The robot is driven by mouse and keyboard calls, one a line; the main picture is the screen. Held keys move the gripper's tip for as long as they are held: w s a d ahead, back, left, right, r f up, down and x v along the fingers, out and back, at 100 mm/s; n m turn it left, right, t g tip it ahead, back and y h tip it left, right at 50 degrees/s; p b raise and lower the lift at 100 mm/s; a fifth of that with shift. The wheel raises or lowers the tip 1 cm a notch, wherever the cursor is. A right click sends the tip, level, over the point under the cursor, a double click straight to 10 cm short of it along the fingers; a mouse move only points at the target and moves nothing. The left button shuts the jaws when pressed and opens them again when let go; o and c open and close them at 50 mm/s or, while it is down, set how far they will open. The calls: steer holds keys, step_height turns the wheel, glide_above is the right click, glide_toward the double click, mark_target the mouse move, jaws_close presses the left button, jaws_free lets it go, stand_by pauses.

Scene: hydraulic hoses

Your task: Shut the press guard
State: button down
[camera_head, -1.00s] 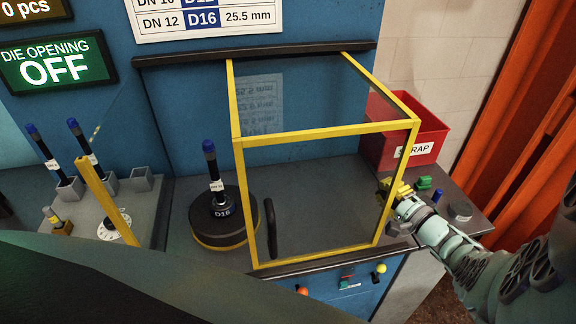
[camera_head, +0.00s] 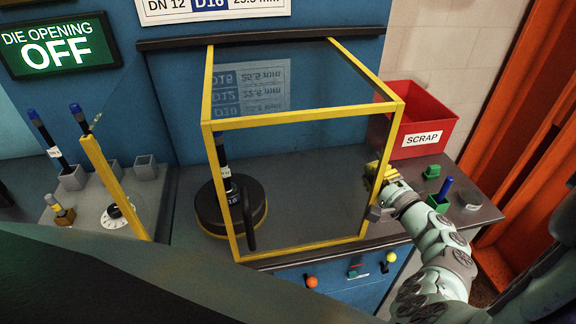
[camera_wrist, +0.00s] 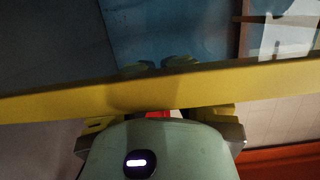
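The press guard (camera_head: 293,119) is a yellow-framed, clear-sided box between a dark top rail and the bench's front edge. It has a dark upright handle (camera_head: 248,218) at its left front. The guard's left front post stands in front of the round black D16 die (camera_head: 254,203); part of the die shows left of the post. My gripper (camera_head: 378,172) is at the guard's right side, against or very near its right post. In the wrist view a yellow frame bar (camera_wrist: 150,92) crosses in front of my gripper and hides part of the fingers.
A yellow-edged clear panel (camera_head: 108,183) stands at the left, with bare bench between it and the guard. A red scrap bin (camera_head: 437,118) and small green and blue items (camera_head: 444,192) are right of my gripper.

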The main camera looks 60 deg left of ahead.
steer(key=s+a+b, duration=0.1)
steer(key=s+a, duration=0.2)
steer(key=s, duration=0.4)
steer(key=s+a+b, duration=0.1)
steer(key=s+a, duration=0.2)
steer(key=s, duration=0.4)
steer(key=shift+s, duration=0.25)
